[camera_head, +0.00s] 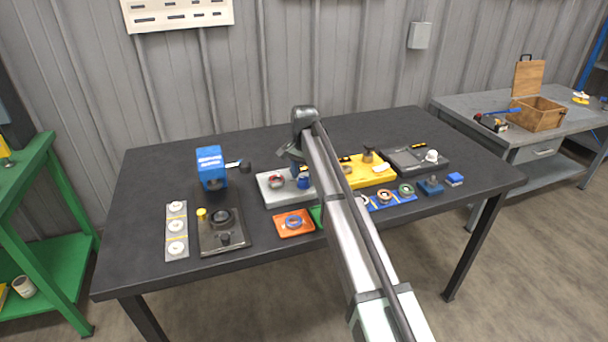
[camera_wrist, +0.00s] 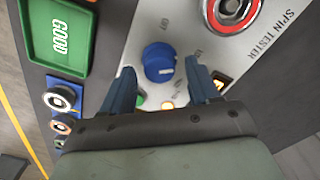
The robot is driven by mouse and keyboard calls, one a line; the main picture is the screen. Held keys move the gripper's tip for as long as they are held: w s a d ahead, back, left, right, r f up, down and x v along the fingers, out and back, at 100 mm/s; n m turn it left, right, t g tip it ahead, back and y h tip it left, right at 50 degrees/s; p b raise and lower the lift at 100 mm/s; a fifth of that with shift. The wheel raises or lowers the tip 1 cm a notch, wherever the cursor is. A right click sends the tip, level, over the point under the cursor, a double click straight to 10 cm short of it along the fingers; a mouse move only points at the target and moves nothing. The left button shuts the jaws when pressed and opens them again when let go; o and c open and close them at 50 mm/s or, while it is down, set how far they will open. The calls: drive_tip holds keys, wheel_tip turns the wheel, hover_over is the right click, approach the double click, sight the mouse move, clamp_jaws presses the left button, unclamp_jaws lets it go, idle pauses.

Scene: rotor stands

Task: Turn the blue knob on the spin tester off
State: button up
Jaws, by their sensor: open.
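The spin tester (camera_head: 270,198) is a light grey box on the black table, left of my arm in the head view. Its panel (camera_wrist: 192,40) also shows in the wrist view, with "SPIN TESTER" lettering. The blue knob (camera_wrist: 159,63) is on that panel, with a white pointer mark on its right side; the knob shows in the head view (camera_head: 304,182) too. My gripper (camera_wrist: 162,82) is open, with one blue-grey finger on each side of the knob's lower part in the wrist view. I cannot tell whether the fingers touch it. Some panel lettering is partly hidden.
A green "GOOD" tray (camera_wrist: 62,36) lies beside the tester, and an orange tray (camera_head: 294,223) is near the table's front. A blue rack with rings (camera_head: 385,198) and a yellow stand (camera_head: 368,172) are to the right. A red-ringed spindle (camera_wrist: 235,9) is close to the knob.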

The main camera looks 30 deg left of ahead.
drive_tip(key=shift+c, duration=0.3)
drive_tip(key=c, duration=1)
drive_tip(key=shift+n, duration=0.4)
drive_tip(key=n, duration=0.3)
drive_tip(key=shift+a, duration=0.1)
drive_tip(key=n, duration=0.3)
drive_tip(key=shift+n, duration=0.3)
drive_tip(key=n, duration=0.6)
drive_tip(key=shift+a, duration=0.1)
drive_tip(key=shift+n, duration=0.4)
